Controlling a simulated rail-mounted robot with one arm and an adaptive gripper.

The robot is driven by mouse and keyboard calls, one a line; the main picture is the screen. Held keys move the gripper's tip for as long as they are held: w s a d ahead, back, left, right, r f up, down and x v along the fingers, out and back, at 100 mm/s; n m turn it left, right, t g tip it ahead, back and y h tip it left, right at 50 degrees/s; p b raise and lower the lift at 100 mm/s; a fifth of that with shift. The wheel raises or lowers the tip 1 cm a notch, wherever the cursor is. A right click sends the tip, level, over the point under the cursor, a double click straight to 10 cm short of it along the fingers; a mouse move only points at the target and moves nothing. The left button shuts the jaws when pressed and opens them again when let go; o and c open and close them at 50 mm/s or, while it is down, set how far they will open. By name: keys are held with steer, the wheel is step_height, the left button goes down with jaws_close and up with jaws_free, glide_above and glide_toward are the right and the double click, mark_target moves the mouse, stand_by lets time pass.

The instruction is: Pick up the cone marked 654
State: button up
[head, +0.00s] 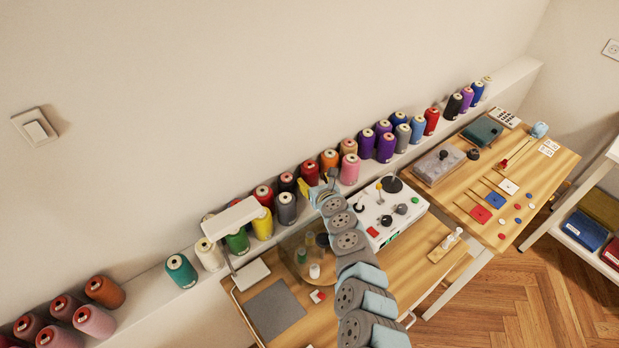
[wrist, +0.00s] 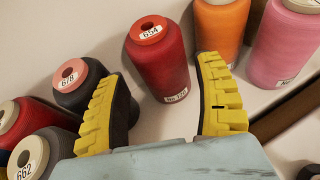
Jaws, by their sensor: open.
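The cone marked 654 (wrist: 160,66) is a red thread cone standing upright, with its number on the top and a small white label low on its side. It also shows in the head view (head: 309,172), on the wall ledge (head: 150,283). My gripper (wrist: 158,78) is open and empty. Its yellow ridged fingers lie to the left and right of the red cone in the wrist view, with visible gaps. In the head view my gripper (head: 317,188) is just in front of the cone and partly covered by my arm.
A dark cone marked 678 (wrist: 82,85) stands close to the left finger. An orange cone (wrist: 221,25) and a pink cone (wrist: 285,42) stand at the right. A cone marked 662 (wrist: 28,157) is at lower left. A white machine (head: 385,208) sits on the table below.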

mark_target(312, 178)
steer(key=shift+w, duration=0.15)
steer(key=shift+f+b+x, duration=0.2)
steer(key=shift+b+x, duration=0.7)
steer(key=shift+x, duration=0.05)
steer(key=shift+f+b+x, duration=0.15)
steer(key=shift+b+x, duration=0.75)
steer(key=shift+x, duration=0.05)
steer(key=shift+w+a+b, duration=0.2)
steer(key=shift+w+b, duration=0.3)
steer(key=shift+b, duration=0.05)
steer(key=c, duration=0.9)
